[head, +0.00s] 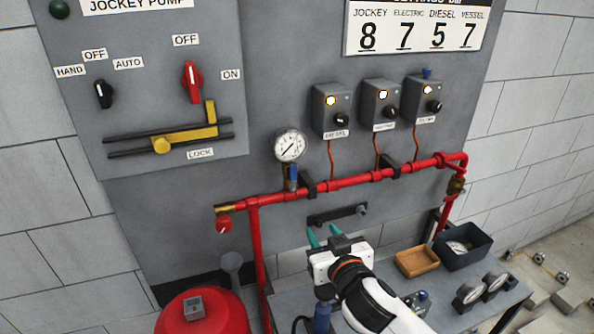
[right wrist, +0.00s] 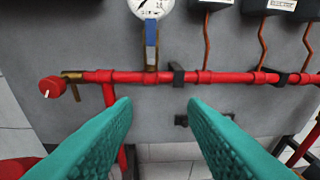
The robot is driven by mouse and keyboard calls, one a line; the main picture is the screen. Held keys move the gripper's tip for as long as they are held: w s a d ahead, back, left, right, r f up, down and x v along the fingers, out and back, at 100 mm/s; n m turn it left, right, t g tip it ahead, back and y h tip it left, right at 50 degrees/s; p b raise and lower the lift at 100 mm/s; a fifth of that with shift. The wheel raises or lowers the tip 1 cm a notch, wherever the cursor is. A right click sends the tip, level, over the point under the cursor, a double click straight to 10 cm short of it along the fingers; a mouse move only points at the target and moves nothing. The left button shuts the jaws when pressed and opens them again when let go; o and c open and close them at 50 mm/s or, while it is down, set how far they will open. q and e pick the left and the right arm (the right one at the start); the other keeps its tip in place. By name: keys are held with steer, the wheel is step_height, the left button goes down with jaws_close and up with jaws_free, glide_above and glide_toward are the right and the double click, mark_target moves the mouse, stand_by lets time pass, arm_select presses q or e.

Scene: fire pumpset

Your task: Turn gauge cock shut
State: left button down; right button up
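The pressure gauge (head: 290,146) stands above the red pipe (head: 350,183). Just under its dial is the gauge cock, with a blue lever (head: 293,173) on a brass stem. In the right wrist view the blue lever (right wrist: 151,40) lies upright, in line with the stem. My right gripper (head: 323,233) is below the pipe, apart from the cock and to its lower right. Its teal fingers (right wrist: 160,100) are spread with nothing between them. My left gripper is not in view.
A brass valve with a red cap (head: 224,224) is at the pipe's left end. Three switch boxes (head: 331,108) hang above the pipe. A wooden tray (head: 416,261) and dark bin (head: 462,247) sit on the bench. A red vessel (head: 205,315) stands lower left.

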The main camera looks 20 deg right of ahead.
mark_target(294, 173)
step_height(294, 173, up, 6)
steer(key=w+t+y, duration=0.1)
steer(key=w+t, duration=0.1)
steer(key=w, duration=0.1)
steer(key=w+p, duration=0.1)
steer(key=w, duration=0.2)
steer(key=w+p, duration=0.1)
steer(key=w, duration=0.3)
steer(key=w+a+p, duration=0.1)
steer(key=w, duration=0.2)
steer(key=shift+w+a+f, duration=0.1)
steer(key=shift+w+f, duration=0.05)
steer(key=shift+w, duration=0.1)
steer(key=shift+w+f+p, duration=0.15)
steer(key=shift+w+p, duration=0.2)
steer(key=shift+w, duration=0.15)
jaws_close()
